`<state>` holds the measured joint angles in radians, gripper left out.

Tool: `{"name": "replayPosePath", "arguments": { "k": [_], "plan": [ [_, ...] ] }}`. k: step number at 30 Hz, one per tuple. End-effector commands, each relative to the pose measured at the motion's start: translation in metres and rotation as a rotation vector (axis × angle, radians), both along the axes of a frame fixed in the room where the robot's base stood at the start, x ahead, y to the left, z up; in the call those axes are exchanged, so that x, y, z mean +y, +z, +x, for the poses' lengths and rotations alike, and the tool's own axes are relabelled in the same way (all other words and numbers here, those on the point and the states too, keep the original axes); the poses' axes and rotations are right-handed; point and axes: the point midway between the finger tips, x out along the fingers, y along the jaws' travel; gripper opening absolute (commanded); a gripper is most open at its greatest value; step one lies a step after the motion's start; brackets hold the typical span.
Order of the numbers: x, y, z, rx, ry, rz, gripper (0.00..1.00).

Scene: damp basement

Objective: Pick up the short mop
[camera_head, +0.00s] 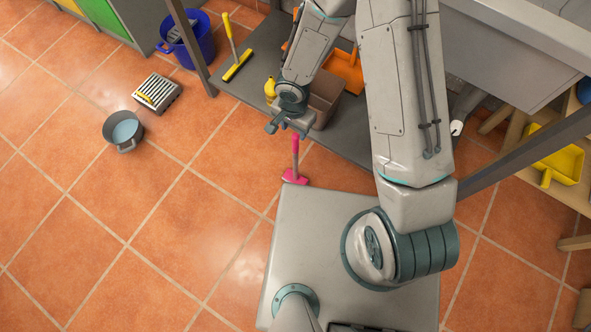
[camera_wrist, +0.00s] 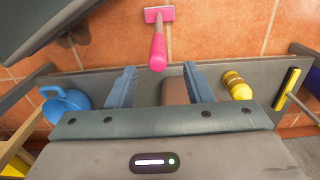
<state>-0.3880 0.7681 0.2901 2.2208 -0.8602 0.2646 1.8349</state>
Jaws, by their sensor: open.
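A short pink mop-like tool (camera_head: 296,160) stands on the tiled floor just beyond the front edge of my base, its handle pointing up. It also shows in the wrist view (camera_wrist: 158,45), with its flat head at the top and its handle end toward my gripper. My gripper (camera_head: 287,127) is open and empty, above and slightly beyond the tool in the head view. In the wrist view the handle end appears near the gap between the two fingertips (camera_wrist: 160,72), but it is not clasped. A yellow-headed long-handled tool (camera_head: 237,68) is at the grey shelf's left end.
The grey low shelf (camera_head: 258,87) holds a yellow bottle (camera_head: 270,90), a brown box (camera_head: 326,95) and an orange dustpan (camera_head: 347,71). A grey pot (camera_head: 123,130), a grated tray (camera_head: 158,93) and a blue bucket (camera_head: 193,42) stand left. Floor at left front is clear.

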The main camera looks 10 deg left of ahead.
Motion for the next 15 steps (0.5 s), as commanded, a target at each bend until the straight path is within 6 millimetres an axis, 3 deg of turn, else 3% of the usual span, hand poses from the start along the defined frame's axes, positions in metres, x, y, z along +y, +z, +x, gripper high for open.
{"name": "replayPosePath", "arguments": {
  "k": [1, 8, 15],
  "plan": [
    [0.0, -0.011, 0.0, 0.0, 0.002, -0.001, 0.46],
    [-0.001, -0.025, 0.001, -0.001, 0.0, 0.0, 0.46],
    [-0.004, -0.059, 0.0, 0.0, 0.003, -0.001, 0.46]
  ]
}}
